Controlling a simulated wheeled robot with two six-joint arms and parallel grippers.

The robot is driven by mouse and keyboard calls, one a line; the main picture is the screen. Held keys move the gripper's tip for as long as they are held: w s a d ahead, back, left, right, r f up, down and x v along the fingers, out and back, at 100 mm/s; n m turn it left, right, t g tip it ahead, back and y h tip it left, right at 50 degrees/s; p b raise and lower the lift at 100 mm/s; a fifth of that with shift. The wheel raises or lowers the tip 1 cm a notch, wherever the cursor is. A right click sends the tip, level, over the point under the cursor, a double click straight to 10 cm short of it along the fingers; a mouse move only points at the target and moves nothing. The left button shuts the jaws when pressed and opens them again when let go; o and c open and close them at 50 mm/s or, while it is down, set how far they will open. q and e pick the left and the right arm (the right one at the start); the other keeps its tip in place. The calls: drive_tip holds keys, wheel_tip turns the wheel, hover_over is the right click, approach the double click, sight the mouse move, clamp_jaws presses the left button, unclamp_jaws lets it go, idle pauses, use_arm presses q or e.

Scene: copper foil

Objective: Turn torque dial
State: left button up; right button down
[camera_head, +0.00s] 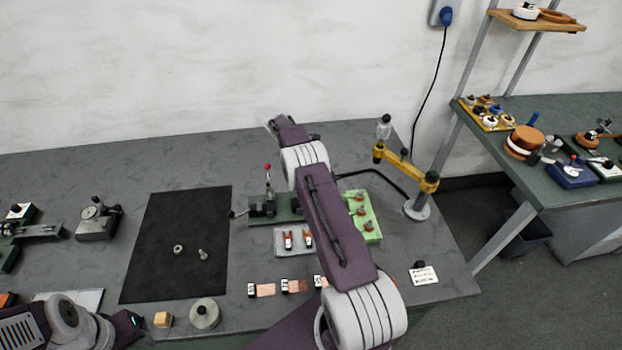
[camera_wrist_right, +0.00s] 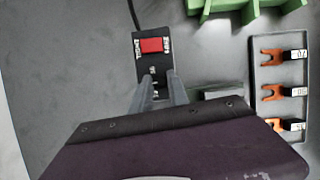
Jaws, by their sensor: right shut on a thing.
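A black control box with a red switch (camera_wrist_right: 152,45) and white lettering shows in the right wrist view. My right gripper (camera_wrist_right: 160,82) is over the lower part of the box. Its two fingers are closed on a small dark part there, which looks like the torque dial and is mostly hidden between them. In the head view my right arm crosses the bench and hides both the box and the right gripper. Part of my left arm is at the lower left of the head view; its fingers do not show.
A tray with orange forked terminals (camera_wrist_right: 275,93) and a green fixture (camera_wrist_right: 240,8) lie close to the box. A jointed yellow arm on a stand (camera_head: 405,168) is at the right, and a black mat (camera_head: 165,240) lies left of the vise (camera_head: 265,208).

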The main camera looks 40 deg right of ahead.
idle(0.5)
drive_tip(key=c, duration=1.3)
unclamp_jaws()
drive_tip(key=shift+o, duration=0.2)
drive_tip(key=v, duration=0.9)
drive_tip(key=shift+w, duration=0.1)
